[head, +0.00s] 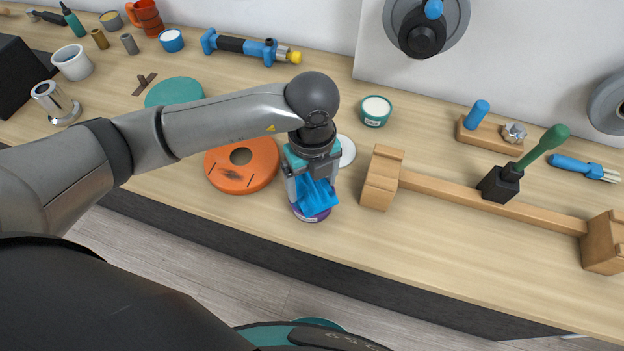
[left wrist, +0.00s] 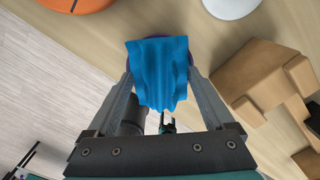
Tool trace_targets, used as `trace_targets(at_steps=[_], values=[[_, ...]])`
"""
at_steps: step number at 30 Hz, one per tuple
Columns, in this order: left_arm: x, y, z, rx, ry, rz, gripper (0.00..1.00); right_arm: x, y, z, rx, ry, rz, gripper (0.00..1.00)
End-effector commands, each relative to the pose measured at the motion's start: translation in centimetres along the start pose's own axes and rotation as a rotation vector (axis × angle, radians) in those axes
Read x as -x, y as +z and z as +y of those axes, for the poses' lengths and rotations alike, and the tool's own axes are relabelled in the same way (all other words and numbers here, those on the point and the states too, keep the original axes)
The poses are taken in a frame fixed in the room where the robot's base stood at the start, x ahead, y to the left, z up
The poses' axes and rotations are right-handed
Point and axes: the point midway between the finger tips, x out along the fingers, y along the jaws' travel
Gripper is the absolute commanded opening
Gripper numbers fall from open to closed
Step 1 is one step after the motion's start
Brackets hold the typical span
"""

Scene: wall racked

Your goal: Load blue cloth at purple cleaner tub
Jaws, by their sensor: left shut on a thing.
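The blue cloth (head: 317,196) hangs from my left gripper (head: 314,184), which is shut on it. In the left wrist view the cloth (left wrist: 160,72) spans between the two fingers of my left gripper (left wrist: 160,85). The purple cleaner tub (head: 310,215) stands on the bench under the cloth, near the front edge. Only its lower front rim and pale label show in the head view; the cloth hides its top. In the left wrist view a sliver of the purple tub (left wrist: 190,56) shows beside the cloth. Whether cloth and tub touch, I cannot tell. My right gripper is not in view.
An orange disc (head: 243,164) lies left of the tub, and a white round lid (head: 346,150) lies behind it. A wooden block beam (head: 470,189) with a green-handled tool (head: 538,150) stands to the right. A green tub (head: 375,112) stands further back.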

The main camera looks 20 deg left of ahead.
Motion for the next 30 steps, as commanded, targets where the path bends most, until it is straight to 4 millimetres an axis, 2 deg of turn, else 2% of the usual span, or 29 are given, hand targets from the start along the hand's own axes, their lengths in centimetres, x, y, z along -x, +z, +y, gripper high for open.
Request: trace_targets(at_steps=[30], values=[[-0.81, -0.03, -0.01, 0.0, 0.0, 0.001, 0.42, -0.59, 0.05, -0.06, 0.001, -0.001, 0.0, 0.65]])
